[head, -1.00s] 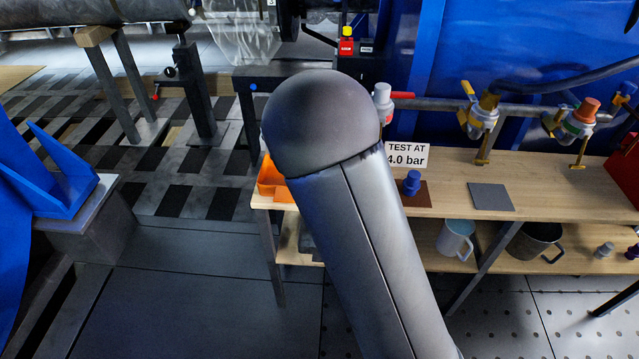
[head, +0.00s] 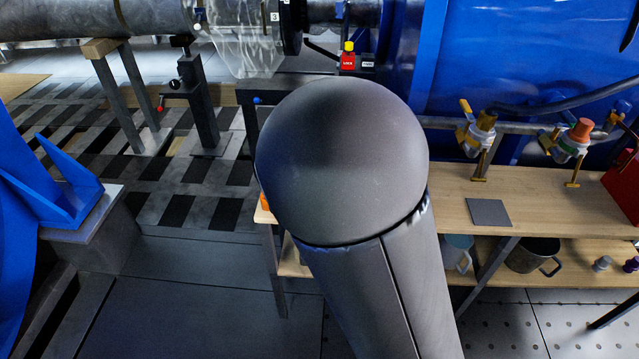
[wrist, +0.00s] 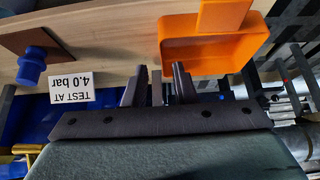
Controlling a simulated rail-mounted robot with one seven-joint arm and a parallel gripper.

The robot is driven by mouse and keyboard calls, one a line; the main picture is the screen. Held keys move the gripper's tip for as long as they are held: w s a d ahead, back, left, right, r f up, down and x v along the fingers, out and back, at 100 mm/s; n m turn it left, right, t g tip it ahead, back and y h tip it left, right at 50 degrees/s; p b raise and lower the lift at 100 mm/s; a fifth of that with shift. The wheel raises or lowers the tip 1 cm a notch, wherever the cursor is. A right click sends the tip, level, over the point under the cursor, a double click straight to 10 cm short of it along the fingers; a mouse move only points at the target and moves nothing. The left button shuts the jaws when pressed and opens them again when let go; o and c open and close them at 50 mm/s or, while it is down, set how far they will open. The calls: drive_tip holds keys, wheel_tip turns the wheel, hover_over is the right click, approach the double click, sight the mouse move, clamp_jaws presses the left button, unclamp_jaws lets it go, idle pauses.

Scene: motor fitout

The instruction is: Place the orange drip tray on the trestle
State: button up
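The orange drip tray (wrist: 205,55) sits on the wooden bench top, large in the wrist view. In the head view only a thin orange sliver (head: 264,202) of it shows at the left edge of my arm. My gripper (wrist: 159,72) is open, its two dark fingers apart with no tray between them. The fingertips point towards the bench beside the tray; I cannot tell the exact gap. In the head view my arm hides the gripper. A wood-topped stand (head: 117,85) under the pipe at left looks like a trestle. A dark table (head: 250,88) stands behind my arm; I cannot tell which one is meant.
The bench (head: 540,200) carries a grey plate (head: 489,213) and valves. A blue fitting (wrist: 32,66) and a "TEST AT 4.0 bar" sign (wrist: 72,88) are beside the gripper. A mug (head: 533,254) is on the lower shelf. The floor at left front is clear.

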drive_tip(key=s+d+r+g, duration=0.1)
drive_tip(key=s+d, duration=0.3)
drive_tip(key=s, duration=0.5)
drive_tip(key=s+d+r+n+g, duration=0.1)
drive_tip(key=s+d+r+g, duration=0.1)
drive_tip(key=s, duration=0.7)
drive_tip(key=s+d+r+g, duration=0.2)
drive_tip(key=s+d, duration=0.3)
drive_tip(key=s, duration=0.4)
drive_tip(key=shift+s+d+r+n+g+y, duration=0.15)
drive_tip(key=shift+s+d+n+g+y, duration=0.2)
drive_tip(key=shift+g, duration=0.35)
